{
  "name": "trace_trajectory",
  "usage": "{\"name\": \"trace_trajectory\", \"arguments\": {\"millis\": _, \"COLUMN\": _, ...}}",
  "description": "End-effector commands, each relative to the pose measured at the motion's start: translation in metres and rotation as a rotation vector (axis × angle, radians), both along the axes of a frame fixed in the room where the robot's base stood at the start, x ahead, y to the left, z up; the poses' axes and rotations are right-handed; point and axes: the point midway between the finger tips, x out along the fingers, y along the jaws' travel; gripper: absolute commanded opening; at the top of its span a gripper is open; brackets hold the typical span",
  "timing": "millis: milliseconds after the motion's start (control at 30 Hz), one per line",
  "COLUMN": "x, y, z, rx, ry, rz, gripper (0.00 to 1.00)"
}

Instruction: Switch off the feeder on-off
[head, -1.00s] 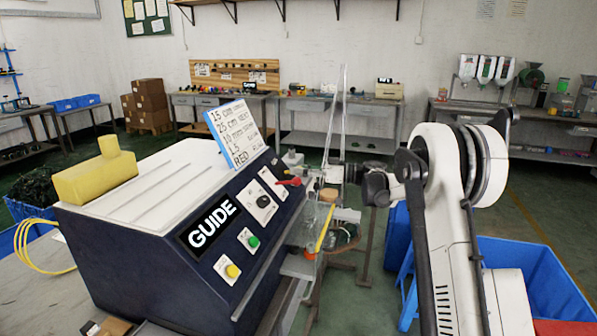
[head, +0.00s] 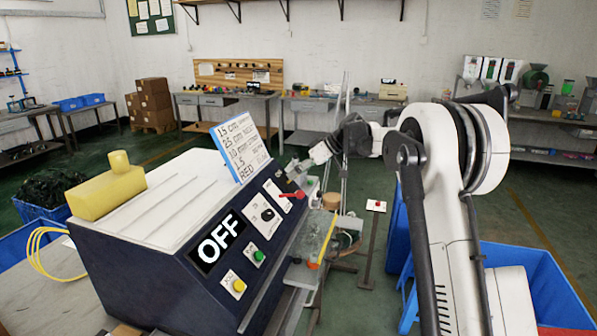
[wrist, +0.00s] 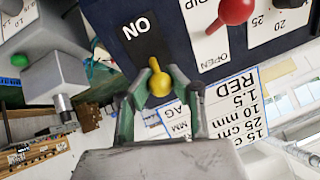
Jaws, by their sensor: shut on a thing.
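The feeder on-off switch (wrist: 157,67) is a small brass-yellow toggle lever on the dark blue control panel, in the wrist view. An upside-down "ON" label (wrist: 135,29) is beside it. My gripper (wrist: 158,86) has its two green-grey fingers closed around the lever's round tip. In the head view my gripper (head: 297,171) is at the far end of the panel, and the switch is hidden there. The panel's black display (head: 216,242) reads "OFF".
A red lever (head: 293,194) sits close to my gripper, with a black knob (head: 266,214) and green (head: 258,255) and yellow (head: 239,285) buttons nearer. A handwritten sign (head: 240,140) stands on the machine. A blue bin (head: 535,275) is at right.

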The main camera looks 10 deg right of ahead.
Motion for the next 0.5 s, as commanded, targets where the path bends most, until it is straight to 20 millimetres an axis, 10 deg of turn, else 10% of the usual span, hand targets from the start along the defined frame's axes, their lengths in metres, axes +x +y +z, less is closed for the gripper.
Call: {"name": "trace_trajectory", "arguments": {"millis": 500, "x": 0.0065, "y": 0.0130, "z": 0.0076, "rx": -0.213, "ry": 0.124, "rz": 0.002, "gripper": 0.00}}
